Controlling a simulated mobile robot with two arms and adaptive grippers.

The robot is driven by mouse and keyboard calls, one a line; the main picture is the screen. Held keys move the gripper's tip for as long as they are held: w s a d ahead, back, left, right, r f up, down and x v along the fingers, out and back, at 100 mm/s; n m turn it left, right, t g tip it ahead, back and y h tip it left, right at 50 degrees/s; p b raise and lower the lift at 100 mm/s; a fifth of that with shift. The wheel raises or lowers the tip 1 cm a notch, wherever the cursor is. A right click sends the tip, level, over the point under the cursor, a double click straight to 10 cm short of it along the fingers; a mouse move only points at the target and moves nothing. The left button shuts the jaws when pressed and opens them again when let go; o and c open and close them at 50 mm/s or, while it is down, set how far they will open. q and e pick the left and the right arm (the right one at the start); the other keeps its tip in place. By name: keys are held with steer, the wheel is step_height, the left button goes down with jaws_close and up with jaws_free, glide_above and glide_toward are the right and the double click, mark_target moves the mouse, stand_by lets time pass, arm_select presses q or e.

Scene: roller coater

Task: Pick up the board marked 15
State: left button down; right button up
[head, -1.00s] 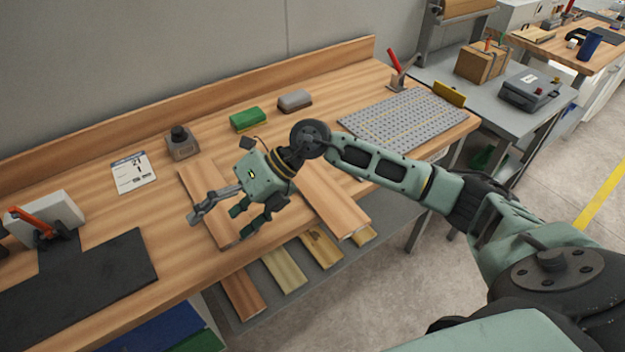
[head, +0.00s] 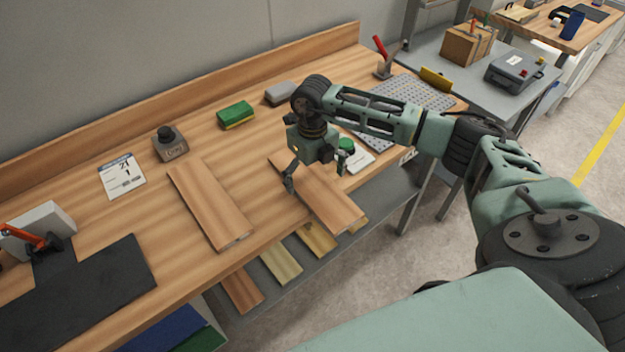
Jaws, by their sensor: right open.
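Two wooden boards lie on the workbench. The left board (head: 212,208) lies flat in full view. The right board (head: 335,207) reaches over the bench's front edge. I cannot read a 15 on either one. My right gripper (head: 316,172) points down over the right board, with its open fingers to either side of the board and nothing between them. It hides part of the board's far end. I cannot tell whether the fingers touch the board. My left gripper is not in view.
A perforated plate (head: 412,100) lies at right. More boards (head: 281,262) lie on the lower shelf (head: 375,205).

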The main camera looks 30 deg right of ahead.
steer(key=shift+f, duration=0.55)
steer(key=shift+r, duration=0.1)
steer(key=c, duration=1.6)
